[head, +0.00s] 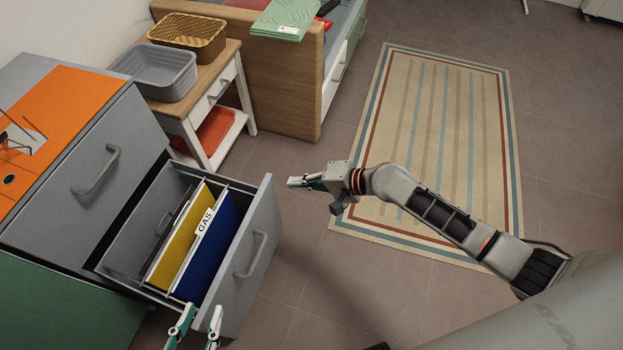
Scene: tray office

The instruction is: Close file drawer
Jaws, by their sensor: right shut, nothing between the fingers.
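The file drawer (262,235) is pulled out of the grey cabinet (85,170). Its grey front has a curved handle (250,257). Inside hang a yellow folder (182,237) and a blue folder (210,250) with a label reading "GAS". My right gripper (292,182) is shut and empty, just outside the drawer front near its far top corner; a small gap shows between them in the picture. My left gripper (197,322) is at the bottom edge, by the near end of the drawer, with its two fingers apart. The rest of the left arm is out of view.
The cabinet's upper drawer is shut, and an orange mat (65,110) lies on top. Beyond stands a small table (215,88) with a grey basket (160,75) and a wicker basket (188,38). A striped rug (400,90) and open floor lie to the right.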

